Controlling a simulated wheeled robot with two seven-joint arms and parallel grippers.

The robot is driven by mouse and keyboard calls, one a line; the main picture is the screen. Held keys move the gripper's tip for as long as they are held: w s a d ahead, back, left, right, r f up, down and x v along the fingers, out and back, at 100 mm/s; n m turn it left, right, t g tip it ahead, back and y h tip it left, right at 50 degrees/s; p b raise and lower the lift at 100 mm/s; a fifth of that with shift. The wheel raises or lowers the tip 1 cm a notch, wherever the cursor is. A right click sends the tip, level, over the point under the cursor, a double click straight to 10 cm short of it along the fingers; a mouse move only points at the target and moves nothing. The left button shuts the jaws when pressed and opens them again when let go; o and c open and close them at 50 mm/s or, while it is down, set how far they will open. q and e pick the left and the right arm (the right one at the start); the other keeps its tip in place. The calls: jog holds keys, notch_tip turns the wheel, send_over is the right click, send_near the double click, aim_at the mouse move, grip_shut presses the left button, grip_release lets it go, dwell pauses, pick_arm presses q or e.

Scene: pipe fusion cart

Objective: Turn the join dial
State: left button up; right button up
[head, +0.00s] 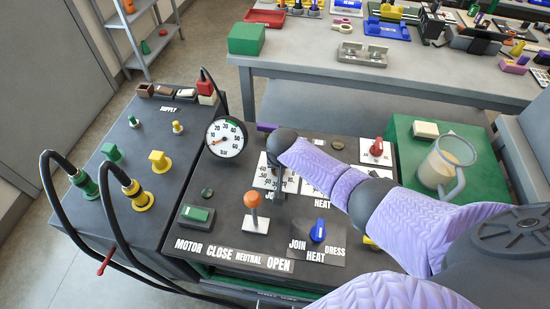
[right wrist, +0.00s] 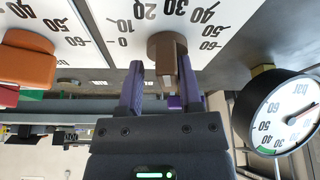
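The join dial is a brown knob (right wrist: 167,52) on a white scale plate (right wrist: 215,15) numbered 0 to 60, seen in the right wrist view. My right gripper (right wrist: 161,75) has its two purple fingers on either side of the knob's bar. The right finger is close against the bar and a small gap shows at the left finger, so it looks open around it. I cannot tell the dial's setting. In the head view my right arm comes in from the right over the panel (head: 225,215), and its hand covers most of the join dial. My left gripper is out of view.
An orange knob (right wrist: 25,55) sits on the neighbouring plate. A bar gauge (head: 226,138) stands at the panel's back left. An orange-topped lever (head: 252,200), a green motor switch (head: 196,214) and a blue selector (head: 319,230) are nearer. A jug (head: 447,165) stands right.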

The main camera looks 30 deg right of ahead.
jog(key=shift+o, duration=1.2)
jog(key=shift+s+d, duration=0.1)
jog(key=shift+d, duration=0.1)
jog(key=shift+a, duration=0.1)
jog(key=shift+a, duration=0.1)
jog(key=p+v, duration=0.6)
jog(key=v, duration=0.3)
jog(key=shift+r+p, duration=0.4)
jog(key=shift+r, duration=0.05)
jog(key=shift+a+f, duration=0.1)
